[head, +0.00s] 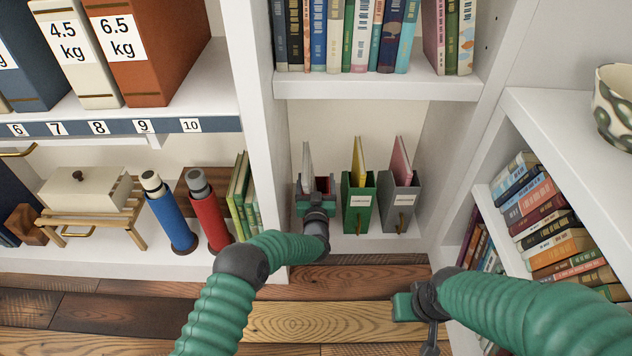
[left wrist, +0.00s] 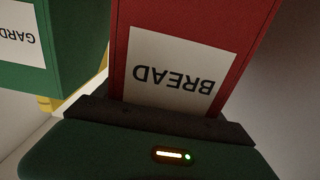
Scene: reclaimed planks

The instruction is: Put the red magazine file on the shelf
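The red magazine file (head: 323,184) stands upright in the lower middle shelf bay (head: 345,244), left of a green file, with pale papers in it. My left gripper (head: 318,208) is right at its front and hides much of it. In the left wrist view the red file (left wrist: 215,35) fills the middle, its BREAD label upside down, close against my gripper (left wrist: 155,115). The fingertips and any grip on the file are hidden. My right gripper (head: 405,308) is low in front of the shelf, apart from the files; its fingers do not show clearly.
The green file (head: 358,205) and a grey file (head: 398,205) stand to the right. Books (head: 350,35) fill the shelf above. A white upright (head: 255,120) bounds the bay on the left. Red (head: 208,212) and blue (head: 168,213) flasks stand beyond it. Plank floor (head: 330,320) lies in front.

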